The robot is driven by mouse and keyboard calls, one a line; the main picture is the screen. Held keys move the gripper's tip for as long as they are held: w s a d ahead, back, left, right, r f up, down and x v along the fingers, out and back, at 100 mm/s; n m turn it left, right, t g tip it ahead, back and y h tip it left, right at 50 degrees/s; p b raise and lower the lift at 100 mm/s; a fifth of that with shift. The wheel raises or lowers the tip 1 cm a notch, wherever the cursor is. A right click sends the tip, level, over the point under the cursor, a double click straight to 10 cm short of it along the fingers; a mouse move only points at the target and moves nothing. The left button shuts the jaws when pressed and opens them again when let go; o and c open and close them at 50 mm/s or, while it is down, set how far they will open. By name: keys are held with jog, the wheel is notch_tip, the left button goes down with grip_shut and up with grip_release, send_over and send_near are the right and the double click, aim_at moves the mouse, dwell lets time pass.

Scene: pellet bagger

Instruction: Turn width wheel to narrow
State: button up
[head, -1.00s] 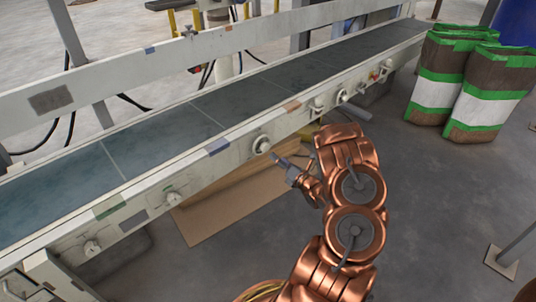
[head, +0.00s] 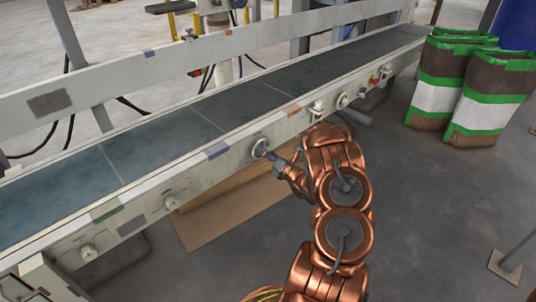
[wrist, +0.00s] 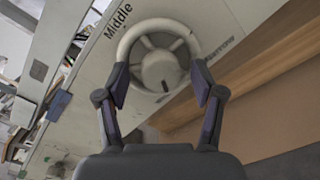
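A round pale handwheel (head: 260,148) sits on the side rail of the conveyor. In the wrist view the wheel (wrist: 160,66) has a thick light rim, a spoked grey centre and a small dark mark low on it. The label "Middle" (wrist: 119,20) is printed on the panel at its upper left. My gripper (head: 269,154) is at the wheel in the head view. In the wrist view my gripper (wrist: 161,78) is open, with one finger at each side of the lower rim. I cannot tell whether the fingers touch it.
The conveyor belt (head: 165,150) runs along the rail. Other knobs (head: 88,253) sit along the same rail, on both sides of the wheel. Cardboard (head: 225,210) lies on the floor below. Filled bags (head: 492,95) stand at right; grey floor between is clear.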

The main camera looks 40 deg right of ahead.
jog(key=c, duration=1.1)
